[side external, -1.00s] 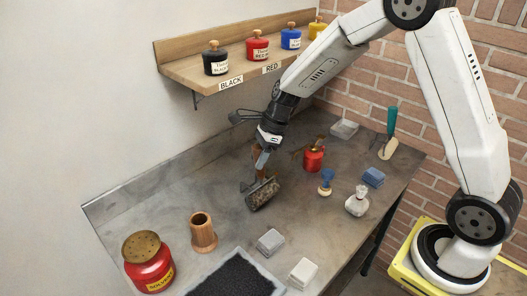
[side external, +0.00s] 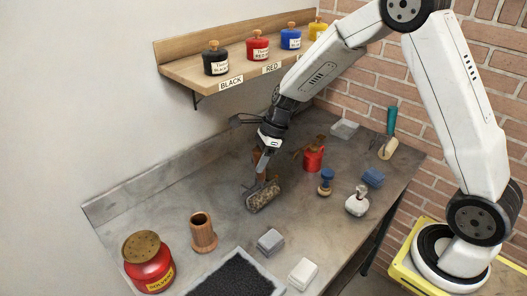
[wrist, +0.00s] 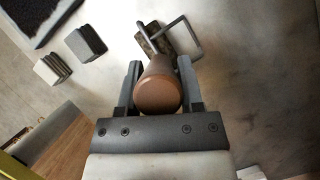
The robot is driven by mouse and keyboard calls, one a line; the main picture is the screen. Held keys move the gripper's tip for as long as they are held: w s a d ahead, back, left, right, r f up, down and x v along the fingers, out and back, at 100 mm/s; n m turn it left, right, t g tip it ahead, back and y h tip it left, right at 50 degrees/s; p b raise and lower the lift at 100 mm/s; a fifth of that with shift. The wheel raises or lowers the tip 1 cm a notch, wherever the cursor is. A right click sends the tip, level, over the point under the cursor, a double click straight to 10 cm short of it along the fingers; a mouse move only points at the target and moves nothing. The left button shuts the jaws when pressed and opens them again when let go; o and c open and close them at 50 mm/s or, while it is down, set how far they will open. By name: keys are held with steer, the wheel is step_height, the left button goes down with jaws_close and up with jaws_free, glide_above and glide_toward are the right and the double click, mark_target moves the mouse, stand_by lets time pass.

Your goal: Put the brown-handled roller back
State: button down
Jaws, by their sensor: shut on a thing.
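My gripper (side external: 262,168) is shut on the upright brown handle of a roller. In the wrist view the round end of the brown handle (wrist: 157,95) sits between both fingers (wrist: 158,92). The roller's dark speckled drum (side external: 263,196) hangs below on a metal frame, low over the middle of the bench (side external: 205,170). I cannot tell whether the drum touches the bench. In the wrist view the drum and frame (wrist: 183,40) show beyond the handle, partly hidden by it.
A teal-handled roller (side external: 390,122) is at the bench's far right. A red can (side external: 313,158), blue-topped stamp (side external: 326,180), white bottle (side external: 357,202) and pale blocks (side external: 270,241) stand nearby. A wooden cup (side external: 203,234), solvent can (side external: 149,265) and black pad (side external: 235,280) are in front.

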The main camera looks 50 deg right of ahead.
steer(key=shift+f, duration=0.25)
stand_by(0.6)
jaws_free()
steer(key=shift+r, duration=0.15)
stand_by(0.7)
steer(key=shift+r, duration=3.85)
